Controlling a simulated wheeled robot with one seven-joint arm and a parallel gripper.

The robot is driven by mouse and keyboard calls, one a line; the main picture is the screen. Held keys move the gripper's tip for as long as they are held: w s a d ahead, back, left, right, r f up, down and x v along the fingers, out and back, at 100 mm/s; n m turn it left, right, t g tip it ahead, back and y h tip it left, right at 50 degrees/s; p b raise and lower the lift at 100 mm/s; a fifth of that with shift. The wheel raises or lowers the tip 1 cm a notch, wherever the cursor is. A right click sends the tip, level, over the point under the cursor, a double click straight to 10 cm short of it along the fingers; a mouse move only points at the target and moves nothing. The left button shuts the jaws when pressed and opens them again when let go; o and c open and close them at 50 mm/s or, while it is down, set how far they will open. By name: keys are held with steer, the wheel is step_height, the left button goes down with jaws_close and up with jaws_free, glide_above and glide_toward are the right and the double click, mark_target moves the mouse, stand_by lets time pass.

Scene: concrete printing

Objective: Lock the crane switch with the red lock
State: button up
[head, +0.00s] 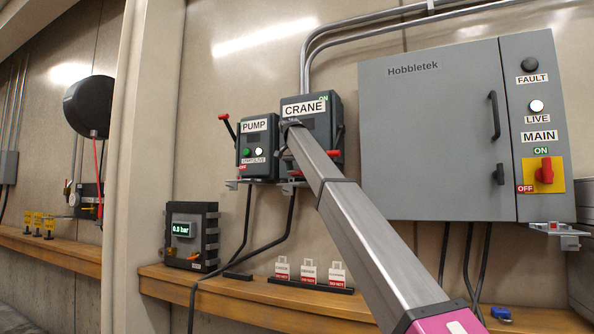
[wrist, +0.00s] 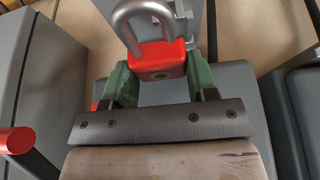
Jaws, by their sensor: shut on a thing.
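The crane switch (head: 322,108) is a dark grey box on the wall, labelled CRANE, with a green ON mark at its upper right. My arm covers much of its front in the head view. In the wrist view, my gripper (wrist: 160,76) has its two green fingers shut on the sides of the red lock (wrist: 172,53).
The PUMP switch (head: 256,150) is just left of the crane switch. A large grey Hobbletek cabinet (head: 435,130) is to the right. Below, a wooden shelf (head: 230,288) carries a pressure gauge box (head: 191,237) and several red-and-white tags (head: 308,273). A red-ended lever (wrist: 16,140) is close by in the wrist view.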

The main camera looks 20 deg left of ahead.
steer(key=shift+f, duration=1.25)
steer(key=shift+r, duration=1.3)
steer(key=shift+f, duration=1.45)
stand_by(0.4)
steer(key=shift+r, duration=1.45)
steer(key=shift+f, duration=1.4)
steer(key=shift+r, duration=0.15)
